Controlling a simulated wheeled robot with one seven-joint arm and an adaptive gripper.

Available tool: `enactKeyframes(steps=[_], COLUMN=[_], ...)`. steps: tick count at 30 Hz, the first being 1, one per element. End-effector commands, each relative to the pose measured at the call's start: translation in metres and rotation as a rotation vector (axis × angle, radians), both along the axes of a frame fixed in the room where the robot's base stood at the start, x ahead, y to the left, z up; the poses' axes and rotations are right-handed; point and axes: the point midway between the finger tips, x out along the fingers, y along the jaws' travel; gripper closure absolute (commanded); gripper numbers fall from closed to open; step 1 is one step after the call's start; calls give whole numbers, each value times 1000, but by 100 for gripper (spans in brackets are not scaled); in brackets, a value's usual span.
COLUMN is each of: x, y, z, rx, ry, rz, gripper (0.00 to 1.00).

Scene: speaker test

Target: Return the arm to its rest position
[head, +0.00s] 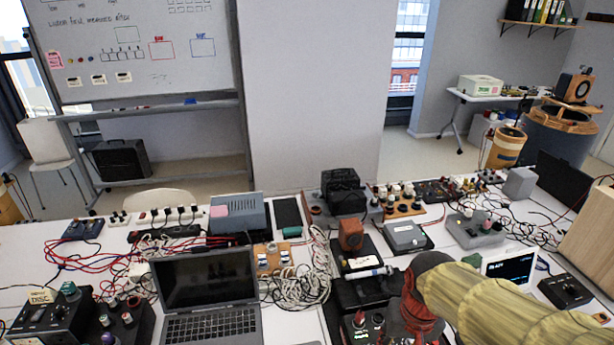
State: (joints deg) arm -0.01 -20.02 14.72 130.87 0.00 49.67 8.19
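A thick yellowish arm link, which looks like mine, reaches in from the lower right corner over the table. Its rounded end meets a red and dark part that drops toward the bottom edge. I make out no gripper fingers, so I cannot see whether my gripper holds anything. The arm hides part of the table at the lower right.
The white table (45,262) is crowded. An open laptop (205,280), a control box (40,318), a grey box (238,215), a bundle of pale cables (305,275) and a small lit screen (511,268) stand on it. A whiteboard (140,50) is behind.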

Motion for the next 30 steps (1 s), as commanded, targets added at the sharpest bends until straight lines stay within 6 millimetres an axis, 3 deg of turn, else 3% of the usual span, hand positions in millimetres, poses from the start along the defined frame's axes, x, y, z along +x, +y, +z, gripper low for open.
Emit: enactKeyframes(steps=[9, 16, 30], x=[-48, -60, -61], y=[0, 0, 0], z=[64, 99, 108], rx=[-29, -38, -41], ry=[-228, -375, -408], rz=[144, 140, 138], gripper=[64, 64, 64])
